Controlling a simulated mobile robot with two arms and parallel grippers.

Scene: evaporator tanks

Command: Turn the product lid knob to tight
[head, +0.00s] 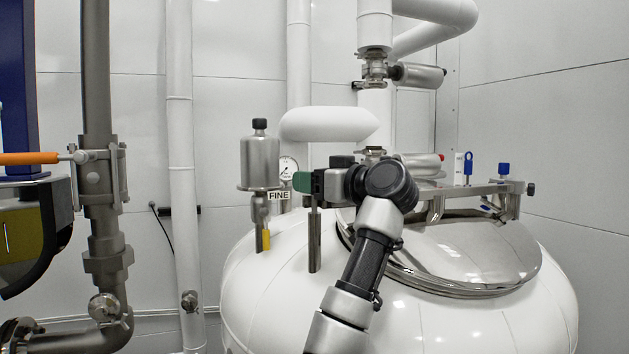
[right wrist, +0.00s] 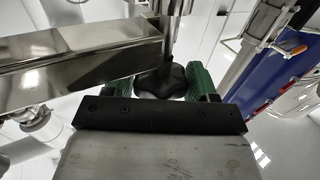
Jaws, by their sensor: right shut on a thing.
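The product lid (head: 470,252) is a shiny domed metal cover on top of the white tank, and it looks closed. A black lid knob (right wrist: 160,82) shows in the right wrist view between the green fingers, beside the end of a polished metal bar (right wrist: 75,62). My right gripper (head: 303,182) is shut on this knob, with a finger on each side; it also shows in the right wrist view (right wrist: 172,84). In the head view the gripper and wrist hide the knob. An upright metal post (head: 314,240) stands just below the fingers. My left gripper is not clearly visible.
The white tank (head: 270,290) fills the lower middle. A metal canister (head: 260,162) with a FINE label and a gauge (head: 288,168) stand close left of the gripper. A thick white pipe (head: 330,124) passes above it. A lid bar (head: 470,190) runs right.

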